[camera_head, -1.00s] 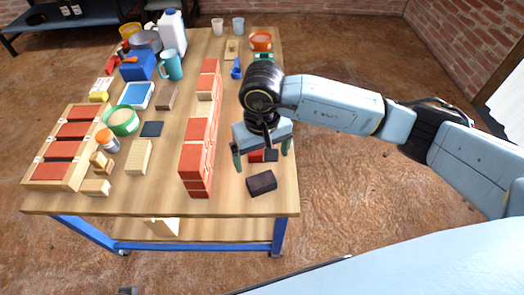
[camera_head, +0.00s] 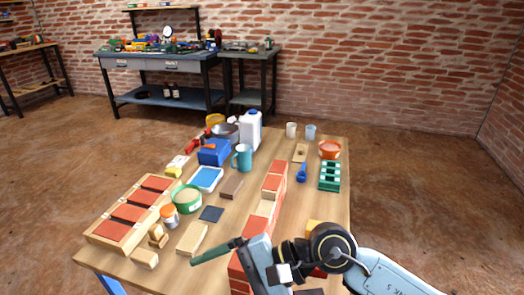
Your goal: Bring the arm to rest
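My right arm comes in at the bottom right, and its gripper (camera_head: 260,262) is over the near right part of the table (camera_head: 222,237). The gripper is turned to the left. One green finger stands at the far end of its body and reaches across in front of the brick wall; the other finger is hidden or below the picture. The gripper looks open, with nothing seen in it. The low wall of red bricks (camera_head: 275,177) runs along the table, its near end partly covered by the gripper. My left gripper is not in view.
A wooden tray of red bricks (camera_head: 103,241), a green tub (camera_head: 186,199), a teal mug (camera_head: 242,158) and a white jug (camera_head: 250,132) stand on the table. An orange bowl (camera_head: 330,149) and a green rack (camera_head: 330,176) are at the right. Open floor lies right of the table.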

